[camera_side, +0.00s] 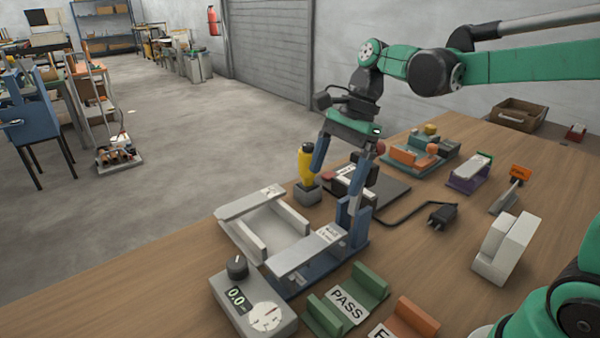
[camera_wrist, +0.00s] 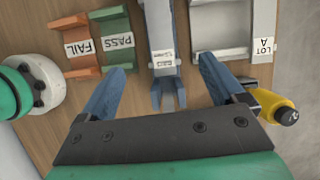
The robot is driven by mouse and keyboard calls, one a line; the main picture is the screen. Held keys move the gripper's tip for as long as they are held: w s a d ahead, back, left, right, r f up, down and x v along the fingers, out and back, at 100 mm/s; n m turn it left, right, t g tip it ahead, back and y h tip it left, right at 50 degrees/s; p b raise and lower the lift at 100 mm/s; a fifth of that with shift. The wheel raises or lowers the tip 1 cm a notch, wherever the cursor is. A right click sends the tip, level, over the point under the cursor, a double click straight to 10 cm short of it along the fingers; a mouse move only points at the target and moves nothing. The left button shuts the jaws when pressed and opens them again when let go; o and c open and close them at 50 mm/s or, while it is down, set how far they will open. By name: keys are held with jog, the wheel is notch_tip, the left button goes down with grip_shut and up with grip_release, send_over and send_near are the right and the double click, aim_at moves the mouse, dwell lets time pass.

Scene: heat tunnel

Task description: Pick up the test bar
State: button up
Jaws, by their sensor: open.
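My gripper (camera_side: 336,193) is open and empty above the bench; it also shows in the wrist view (camera_wrist: 163,64), its two blue fingers wide apart. A flat grey bar-like piece (camera_side: 296,254) lies along a blue stand (camera_side: 325,277) with a small white label. It looks like the test bar, but I cannot tell for sure. In the wrist view this grey piece (camera_wrist: 157,22) and the blue stand's forked end (camera_wrist: 170,97) lie between the fingers. I see no contact between the fingers and the piece.
A pale tray (camera_side: 238,236) marked LOT A is beside the stand. A yellow-handled tool (camera_side: 305,166) stands in a grey block near one finger. A dial box (camera_side: 253,303), green PASS cradle (camera_side: 347,300) and orange FAIL cradle (camera_side: 408,322) are near the front.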

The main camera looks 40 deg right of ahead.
aim_at(309, 246)
jog(key=x, duration=1.2)
jog(key=shift+d, duration=0.15)
grip_shut()
